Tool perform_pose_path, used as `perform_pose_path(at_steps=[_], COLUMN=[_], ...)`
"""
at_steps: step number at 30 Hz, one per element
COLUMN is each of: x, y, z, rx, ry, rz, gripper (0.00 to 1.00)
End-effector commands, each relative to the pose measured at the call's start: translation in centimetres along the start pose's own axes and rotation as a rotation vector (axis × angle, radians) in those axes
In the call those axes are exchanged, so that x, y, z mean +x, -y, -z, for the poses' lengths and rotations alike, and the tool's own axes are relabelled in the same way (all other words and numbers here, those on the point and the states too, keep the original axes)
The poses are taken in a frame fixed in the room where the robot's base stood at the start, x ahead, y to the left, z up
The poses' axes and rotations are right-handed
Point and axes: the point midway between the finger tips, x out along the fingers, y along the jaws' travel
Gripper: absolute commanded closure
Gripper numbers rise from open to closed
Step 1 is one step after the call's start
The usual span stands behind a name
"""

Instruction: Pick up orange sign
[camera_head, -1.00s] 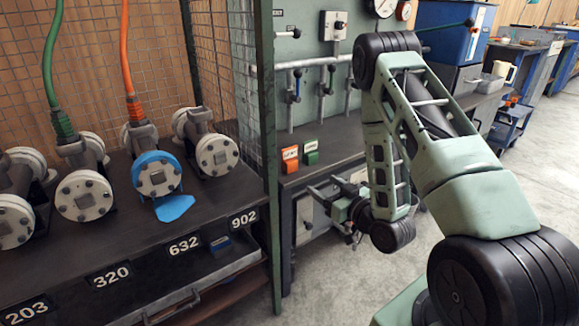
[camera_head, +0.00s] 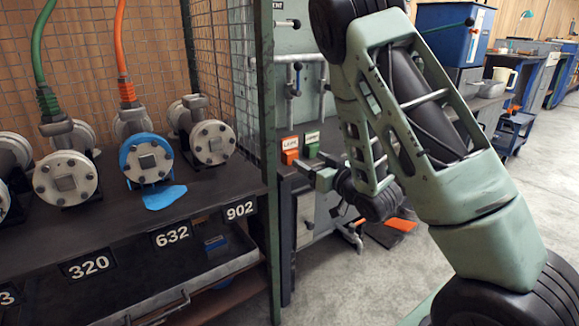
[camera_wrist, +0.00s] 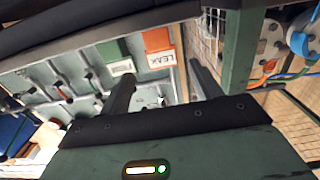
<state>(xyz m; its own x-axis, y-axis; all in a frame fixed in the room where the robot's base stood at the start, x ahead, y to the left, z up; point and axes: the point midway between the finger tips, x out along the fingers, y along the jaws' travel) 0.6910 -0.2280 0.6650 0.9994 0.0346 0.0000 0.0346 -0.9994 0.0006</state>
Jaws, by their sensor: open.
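The orange sign (camera_head: 290,147) is a small upright block with a white "LEAK" label. It stands on the dark ledge in front of the grey-green panel, just left of a similar green sign (camera_head: 312,141). In the wrist view the picture is turned over, with the orange sign (camera_wrist: 157,42) beyond the fingertips and the green sign (camera_wrist: 112,55) to its left. My gripper (camera_wrist: 160,72) is open, with nothing between its fingers. In the head view my gripper (camera_head: 310,171) is just below and right of the orange sign, apparently apart from it.
A green post (camera_head: 265,130) stands close on the left, beside the wire mesh. Left of it, a bench holds flanged pipes, one with a blue flange (camera_head: 147,160), and number plates. Pipes and valves (camera_head: 295,78) stand behind the signs. An orange item (camera_head: 400,225) lies low near the floor.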

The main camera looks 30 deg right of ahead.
Motion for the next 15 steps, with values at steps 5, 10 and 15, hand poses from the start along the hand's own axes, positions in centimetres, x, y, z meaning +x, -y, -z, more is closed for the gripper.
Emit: perform_pose_path(at_steps=[5,10,15], x=[2.8,4.8,5.8], y=[0.1,0.0,0.1], z=[0.0,0.0,0.0], rx=[-0.001,0.0,0.0], ry=[-0.003,-0.001,-0.001], rz=[0.003,0.0,0.001], gripper=[0.36,0.36,0.36])
